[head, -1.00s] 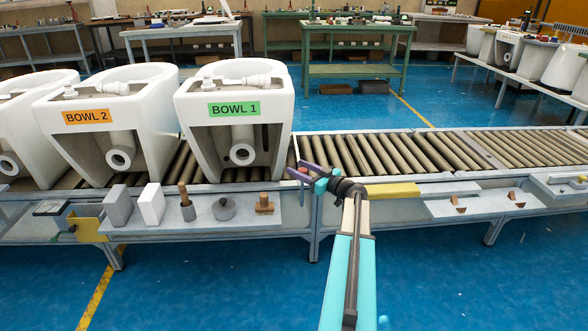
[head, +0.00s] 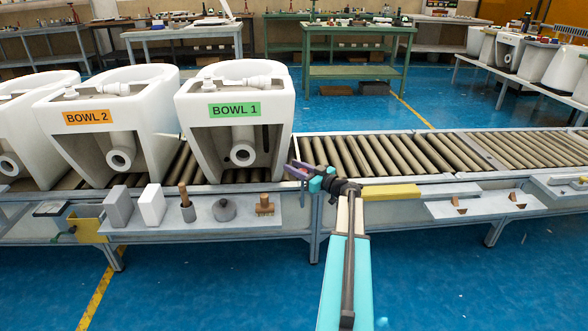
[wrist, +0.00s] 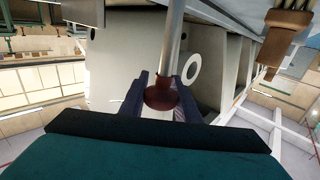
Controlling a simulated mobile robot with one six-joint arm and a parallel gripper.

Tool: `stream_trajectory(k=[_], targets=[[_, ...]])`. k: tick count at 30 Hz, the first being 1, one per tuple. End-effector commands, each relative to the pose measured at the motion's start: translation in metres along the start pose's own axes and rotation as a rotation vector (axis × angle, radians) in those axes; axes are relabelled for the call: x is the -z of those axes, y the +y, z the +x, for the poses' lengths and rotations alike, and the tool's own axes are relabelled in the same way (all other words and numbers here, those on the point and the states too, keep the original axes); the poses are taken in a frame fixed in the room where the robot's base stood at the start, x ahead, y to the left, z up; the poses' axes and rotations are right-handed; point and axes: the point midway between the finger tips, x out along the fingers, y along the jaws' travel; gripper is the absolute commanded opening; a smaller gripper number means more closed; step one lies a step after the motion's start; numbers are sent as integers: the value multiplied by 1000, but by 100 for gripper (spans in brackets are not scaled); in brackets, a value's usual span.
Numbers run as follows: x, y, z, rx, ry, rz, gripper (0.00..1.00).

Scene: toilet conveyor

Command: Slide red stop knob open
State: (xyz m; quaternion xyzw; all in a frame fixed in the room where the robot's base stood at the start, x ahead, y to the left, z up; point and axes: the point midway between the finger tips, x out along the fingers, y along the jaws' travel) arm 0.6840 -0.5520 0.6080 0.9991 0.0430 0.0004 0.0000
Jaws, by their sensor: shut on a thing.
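The red stop knob (wrist: 160,95) shows in the wrist view on the end of a pale rod (wrist: 172,45), between my two dark fingers. My gripper (wrist: 161,88) is shut on it. In the head view my gripper (head: 296,171) is at the conveyor's front rail, just right of the white toilet marked BOWL 1 (head: 279,122). The knob is largely hidden by the purple fingers there. BOWL 1 stands upright on the rollers, and its white pipe opening (wrist: 190,69) shows in the wrist view.
BOWL 2 (head: 55,140) stands left of BOWL 1. A front shelf (head: 290,222) holds grey and white blocks, a wooden-handled tool and a brush (head: 264,207). A yellow bar (head: 390,192) lies along the rail at right. The rollers (head: 420,152) right of BOWL 1 are clear.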

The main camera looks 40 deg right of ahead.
Motion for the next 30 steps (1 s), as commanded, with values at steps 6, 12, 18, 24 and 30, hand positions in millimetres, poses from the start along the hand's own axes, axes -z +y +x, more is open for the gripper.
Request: stream_trajectory(k=[6, 12, 18, 24, 30], targets=[[-5, 0, 0, 1, 0, 0, 0], [-18, 0, -1, 0, -1, 0, 0], [-30, 0, -1, 0, -1, 0, 0], [-42, 0, -1, 0, -1, 0, 0], [-55, 1, -1, 0, -2, 0, 0]])
